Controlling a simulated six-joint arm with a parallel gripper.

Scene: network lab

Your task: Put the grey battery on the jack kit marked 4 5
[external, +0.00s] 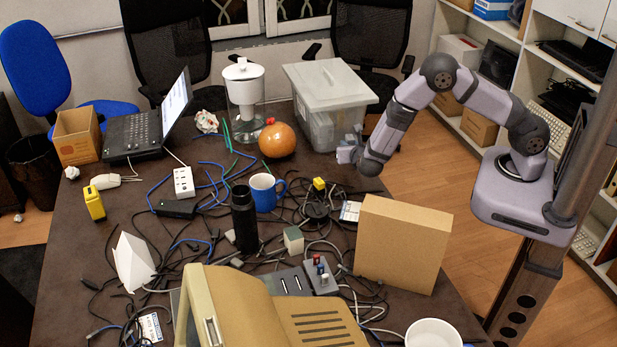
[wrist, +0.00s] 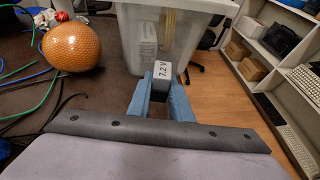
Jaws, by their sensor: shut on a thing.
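My gripper (wrist: 160,92) is shut on the grey battery (wrist: 161,72), a small block with "7.2 V" on its end in the wrist view. In the external view my gripper (external: 347,154) is at the table's right side, in front of the clear lidded bin; the battery is hard to make out there. A flat white printed piece (external: 350,211) lies behind the cardboard box, and another (external: 150,328) lies at the front left. Their markings are too small to read, so I cannot tell which is the jack kit marked 4 5.
The clear bin (external: 335,88) and an orange ball (external: 278,140) stand near my gripper. A tall cardboard box (external: 402,243), a blue mug (external: 264,192) and a black bottle (external: 244,220) stand among tangled cables. A yellow battery-like block (external: 94,203) stands at the left.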

